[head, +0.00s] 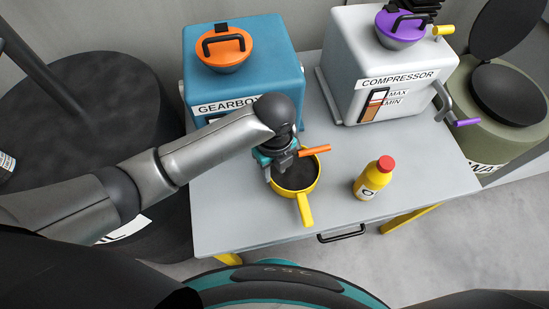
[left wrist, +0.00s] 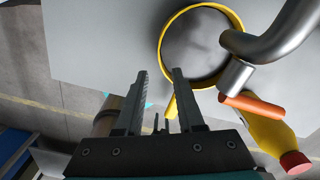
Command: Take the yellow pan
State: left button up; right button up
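The yellow pan (head: 317,176) has a dark inside and rests on the grey table, with its yellow handle (head: 305,210) toward the table's front edge. My left gripper (head: 281,160) is over the pan's left side and hides part of it in the head view. In the left wrist view, the fingers (left wrist: 160,72) are open and empty. The pan's rim (left wrist: 163,48) lies beyond the fingertips there, and a yellow piece of the handle (left wrist: 171,107) shows beside the right finger. I cannot tell the exact height between the fingers and the pan. My right gripper is not in view.
The blue gearbox (head: 262,62) stands behind the pan; its metal pipe (left wrist: 270,45) and orange lever (head: 314,150) reach over the pan's rim. A yellow bottle (head: 372,180) with a red cap stands to the right. The white compressor (head: 360,50) is at the back right.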

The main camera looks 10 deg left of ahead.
aim_at(274, 183)
pick_arm(q)
notch_tip(274, 183, down, 8)
jog(key=shift+r+b, duration=0.1)
jog(key=shift+b, duration=1.1)
jog(key=shift+f, duration=0.75)
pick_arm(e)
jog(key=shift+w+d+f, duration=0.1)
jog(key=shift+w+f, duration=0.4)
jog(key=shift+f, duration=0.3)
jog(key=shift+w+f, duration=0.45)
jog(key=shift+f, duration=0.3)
pick_arm(q)
grip_shut()
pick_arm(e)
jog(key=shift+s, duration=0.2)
